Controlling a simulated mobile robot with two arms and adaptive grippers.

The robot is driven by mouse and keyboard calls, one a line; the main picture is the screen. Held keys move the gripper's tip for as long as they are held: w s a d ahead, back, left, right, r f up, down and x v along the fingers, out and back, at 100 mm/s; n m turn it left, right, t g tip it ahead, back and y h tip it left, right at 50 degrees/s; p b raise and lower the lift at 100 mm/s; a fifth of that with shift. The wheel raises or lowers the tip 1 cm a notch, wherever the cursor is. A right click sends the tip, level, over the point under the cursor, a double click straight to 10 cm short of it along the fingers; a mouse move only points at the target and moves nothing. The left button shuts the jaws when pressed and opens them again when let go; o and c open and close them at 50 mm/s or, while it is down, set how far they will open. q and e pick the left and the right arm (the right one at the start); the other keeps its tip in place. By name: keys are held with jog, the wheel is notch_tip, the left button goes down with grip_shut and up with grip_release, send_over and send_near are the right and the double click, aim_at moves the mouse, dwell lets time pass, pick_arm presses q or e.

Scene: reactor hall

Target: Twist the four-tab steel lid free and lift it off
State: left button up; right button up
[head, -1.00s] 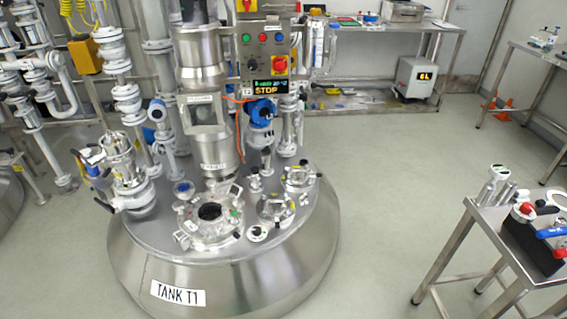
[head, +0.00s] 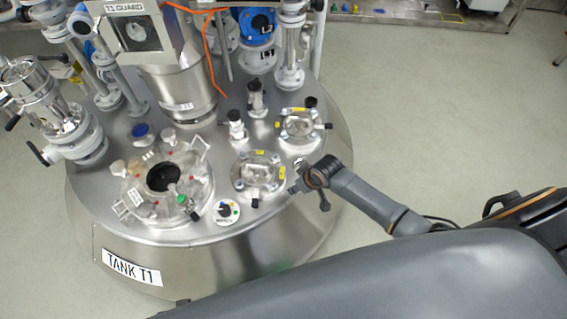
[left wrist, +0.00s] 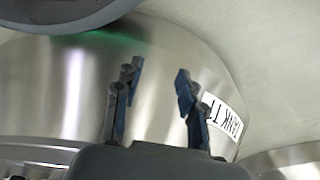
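The large steel port (head: 137,184) on the tank top has a ring with several upright tabs and a dark round centre. Two smaller round clear-centred covers, a front one (head: 258,172) and a rear one (head: 299,127), sit to its right. I cannot tell for sure which piece is the four-tab lid. My right gripper (head: 297,183) is at the right side of the front cover. Whether it touches the cover or is open is unclear. My left gripper (left wrist: 155,95) shows in the left wrist view, fingers apart and empty, before the tank's steel side (left wrist: 65,100).
The TANK T1 label (head: 132,268) is on the tank's front; it also shows in the left wrist view (left wrist: 222,117). Valves and the T1 guard column (head: 185,90) crowd the back of the tank top. A small round knob plate (head: 226,213) sits near the front edge.

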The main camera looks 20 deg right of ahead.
aim_at(269, 168)
jog(key=w+a+r+n+y+b, duration=0.1)
jog(key=w+a+r+n+b, duration=0.15)
jog(key=r, duration=0.45)
jog(key=w+a+r+n+b, duration=0.1)
jog(key=r+n+b, duration=0.25)
jog(key=r, duration=0.35)
jog(key=shift+m+g, duration=0.4)
jog(key=b+x, duration=0.3)
jog(key=x, duration=0.7)
jog(key=shift+w+a, duration=0.1)
jog(key=shift+a, duration=0.1)
jog(key=shift+b+x, duration=0.4)
jog(key=shift+x, duration=0.55)
jog(key=shift+w+a+f, duration=0.1)
jog(key=shift+w+f, duration=0.1)
jog(key=shift+f, duration=0.15)
pick_arm(q)
jog(key=w+r+t, duration=0.1)
jog(key=w+r, duration=0.2)
jog(key=r, duration=1.4)
jog(key=shift+d+r, duration=0.15)
jog(key=shift+r, duration=0.05)
pick_arm(e)
grip_shut()
pick_arm(q)
jog(key=shift+r, duration=0.1)
